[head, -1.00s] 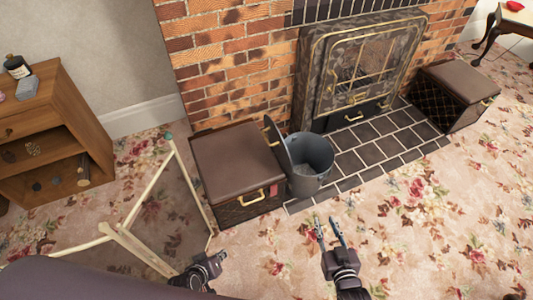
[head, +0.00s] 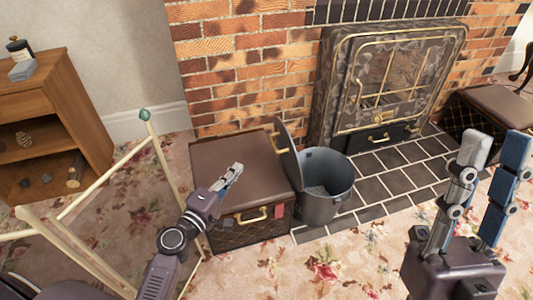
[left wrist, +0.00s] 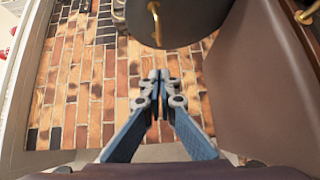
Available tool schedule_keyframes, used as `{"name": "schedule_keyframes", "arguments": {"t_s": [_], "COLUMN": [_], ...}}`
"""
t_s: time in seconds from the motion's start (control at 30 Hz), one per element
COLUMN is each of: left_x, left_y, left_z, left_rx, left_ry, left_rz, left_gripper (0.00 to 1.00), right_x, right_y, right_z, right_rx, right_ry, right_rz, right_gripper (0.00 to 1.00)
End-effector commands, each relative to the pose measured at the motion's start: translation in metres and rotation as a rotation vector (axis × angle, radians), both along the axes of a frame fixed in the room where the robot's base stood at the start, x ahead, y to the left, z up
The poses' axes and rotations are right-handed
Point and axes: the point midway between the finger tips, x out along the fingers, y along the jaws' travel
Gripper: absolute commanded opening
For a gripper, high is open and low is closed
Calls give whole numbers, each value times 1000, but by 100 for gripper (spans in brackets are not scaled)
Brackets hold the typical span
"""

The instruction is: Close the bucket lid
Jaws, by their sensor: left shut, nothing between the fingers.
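The grey metal bucket (head: 325,190) stands on the edge of the dark hearth tiles, with some grey contents inside. Its lid (head: 289,158) is open, standing nearly upright at the bucket's left side. A gold handle (head: 279,140) is on the lid's outer face. My left gripper (head: 230,176) is shut and empty above the brown box, left of the lid and apart from it. In the left wrist view, the dark lid (left wrist: 185,20) with its gold handle (left wrist: 155,20) lies just beyond the shut fingertips (left wrist: 159,77). My right gripper (head: 493,152) is open and empty at the right.
A brown padded box (head: 235,165) stands directly left of the bucket. The fireplace screen (head: 385,90) and brick wall (head: 245,60) are behind. A wooden rack (head: 75,205) and shelf (head: 50,110) are at left. A second box (head: 495,105) is at right. Carpet in front is clear.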

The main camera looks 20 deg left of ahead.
Motion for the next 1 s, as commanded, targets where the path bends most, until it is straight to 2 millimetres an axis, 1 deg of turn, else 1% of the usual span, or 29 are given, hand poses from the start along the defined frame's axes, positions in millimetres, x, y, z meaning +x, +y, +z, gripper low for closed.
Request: {"name": "schedule_keyframes", "arguments": {"t_s": [0.13, 0.27, 0.4, 0.53, 0.6, 0.7, 0.83, 1.0], "left_x": [22, 48, 75, 96, 101, 108, 113, 114], "left_y": [-4, -10, -15, -20, -32, -42, -49, -52], "left_z": [2, 1, -2, -4, -4, -5, -6, -6], "left_rx": [1, 2, 1, 2, -2, 1, 4, 4], "left_ry": [-1, -1, 0, 1, 2, 2, 2, 2], "left_rz": [0, -1, -1, -1, -2, -1, 0, 0], "left_gripper": [0, 0, 0, 0, 0, 0, 0, 0], "right_x": [10, 16, 15, 7, 8, 8, 7, 6], "right_y": [2, 4, 3, 2, 2, 2, 2, 1], "right_z": [-2, -5, -5, -3, -2, -3, -2, -2], "right_rx": [-15, -24, -21, -11, -12, -12, -11, -9], "right_ry": [47, 72, 66, 32, 35, 36, 30, 26], "right_rz": [-3, -4, -3, -2, -2, -2, -2, -2], "right_gripper": [27, 27, 27, 27, 27, 27, 27, 27]}}
